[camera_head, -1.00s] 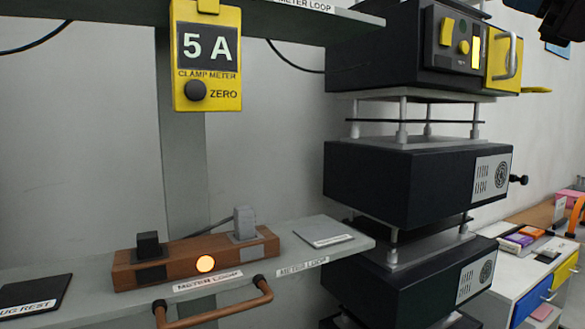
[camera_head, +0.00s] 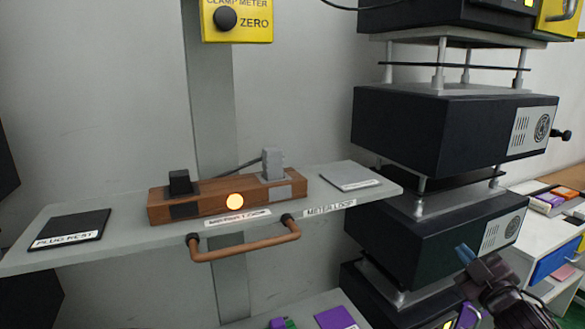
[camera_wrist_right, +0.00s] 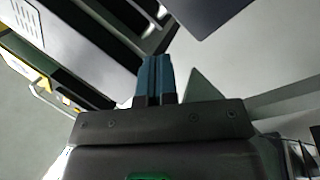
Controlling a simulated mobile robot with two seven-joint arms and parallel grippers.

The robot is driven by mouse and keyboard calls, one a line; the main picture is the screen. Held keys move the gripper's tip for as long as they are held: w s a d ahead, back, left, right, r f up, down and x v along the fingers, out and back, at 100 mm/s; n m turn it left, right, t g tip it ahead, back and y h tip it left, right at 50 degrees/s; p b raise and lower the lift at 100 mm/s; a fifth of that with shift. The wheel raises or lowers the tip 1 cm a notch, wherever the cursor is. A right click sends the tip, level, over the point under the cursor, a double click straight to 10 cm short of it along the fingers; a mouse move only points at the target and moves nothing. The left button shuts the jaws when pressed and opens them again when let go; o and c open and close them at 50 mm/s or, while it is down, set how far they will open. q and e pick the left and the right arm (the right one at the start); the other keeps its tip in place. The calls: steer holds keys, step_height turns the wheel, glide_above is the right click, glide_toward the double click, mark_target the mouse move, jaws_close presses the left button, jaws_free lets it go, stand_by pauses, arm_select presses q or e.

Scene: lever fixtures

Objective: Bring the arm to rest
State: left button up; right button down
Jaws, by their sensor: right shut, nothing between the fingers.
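My right gripper (camera_head: 466,253) is at the lower right in the head view, in front of the stacked dark units. Its blue fingers are together with nothing between them; they also show shut in the right wrist view (camera_wrist_right: 155,79). It is apart from the shelf and its copper-coloured handle (camera_head: 245,249). My left gripper is not in view.
A grey shelf (camera_head: 120,240) carries a wooden block (camera_head: 210,198) with a lit orange lamp, a black plug and a grey plug. A yellow clamp meter (camera_head: 238,30) hangs above. Dark units (camera_head: 430,130) are stacked right of the shelf. A white cabinet (camera_head: 540,240) stands further right.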

steer(key=s+a+f+m+g+h, duration=0.1)
steer(key=s+a+f+m+g, duration=0.15)
steer(key=s+f, duration=0.45)
steer(key=s+a+f+m+g, duration=0.2)
steer(key=s+f+m, duration=0.15)
steer(key=f, duration=0.85)
steer(key=s+a+f+m+g, duration=0.1)
steer(key=s+a+f+g, duration=0.1)
steer(key=s+f, duration=0.4)
steer(key=s+a+f+m+g+h, duration=0.1)
steer(key=s+f+m, duration=0.1)
steer(key=s+f, duration=0.4)
steer(key=s, duration=0.5)
steer(key=shift+s+a+f+g, duration=0.2)
steer(key=shift+a+f+g, duration=0.1)
steer(key=shift+a+g, duration=0.05)
